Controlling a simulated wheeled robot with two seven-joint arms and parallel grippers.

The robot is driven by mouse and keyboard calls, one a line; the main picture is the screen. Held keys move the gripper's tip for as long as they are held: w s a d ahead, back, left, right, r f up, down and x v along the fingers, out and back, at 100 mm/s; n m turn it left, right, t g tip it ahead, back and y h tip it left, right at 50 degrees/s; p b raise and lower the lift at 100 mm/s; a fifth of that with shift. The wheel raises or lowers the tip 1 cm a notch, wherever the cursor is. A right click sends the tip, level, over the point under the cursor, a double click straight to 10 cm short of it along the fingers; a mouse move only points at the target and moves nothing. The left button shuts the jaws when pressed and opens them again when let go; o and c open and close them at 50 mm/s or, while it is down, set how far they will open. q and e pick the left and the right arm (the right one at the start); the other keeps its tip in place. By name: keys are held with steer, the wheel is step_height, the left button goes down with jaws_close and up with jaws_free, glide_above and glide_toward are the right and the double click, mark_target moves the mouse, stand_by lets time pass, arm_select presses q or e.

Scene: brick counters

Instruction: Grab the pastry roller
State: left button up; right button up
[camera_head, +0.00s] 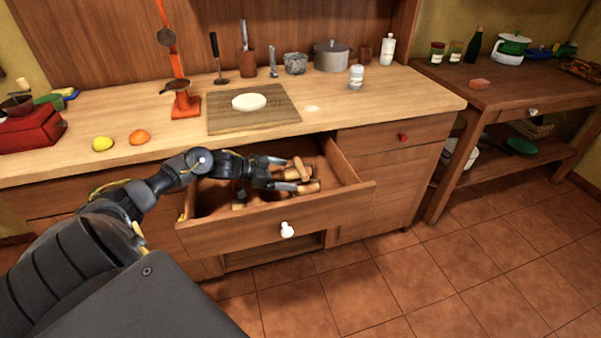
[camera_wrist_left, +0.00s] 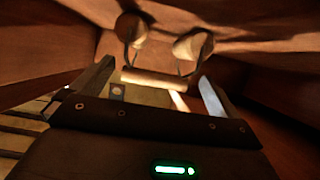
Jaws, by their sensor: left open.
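The pastry roller seems to be the light wooden tool (camera_head: 301,170) in the open drawer, at its right part. In the left wrist view, wooden cylinders (camera_wrist_left: 190,45) with dark thin arms and a pale bar (camera_wrist_left: 155,83) show just beyond and between the fingers; which parts belong together is hard to tell. My left gripper (camera_head: 300,181) reaches down into the drawer, open, with its fingers beside the wooden pieces. Its fingers also show in the left wrist view (camera_wrist_left: 155,85). Whether they touch the wood is unclear. My right gripper is not in view.
The drawer (camera_head: 270,222) is pulled out, its walls close around my left gripper. A brush-like item (camera_head: 239,200) lies in it. Above are a cutting board (camera_head: 230,122) with dough, a lemon (camera_head: 103,143) and an orange (camera_head: 139,137). A side table (camera_head: 500,95) stands right; the floor is clear.

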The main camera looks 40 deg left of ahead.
mark_target(294, 175)
arm_select(q)
steer(key=x, duration=0.4)
steer(key=shift+r, duration=0.2)
steer(key=shift+w+d+f, duration=0.1)
steer(key=shift+w+d, duration=0.05)
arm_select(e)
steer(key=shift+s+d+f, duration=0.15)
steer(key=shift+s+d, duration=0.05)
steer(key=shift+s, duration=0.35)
arm_select(q)
steer(key=shift+c, duration=0.4)
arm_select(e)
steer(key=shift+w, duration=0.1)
arm_select(q)
steer(key=c, duration=1)
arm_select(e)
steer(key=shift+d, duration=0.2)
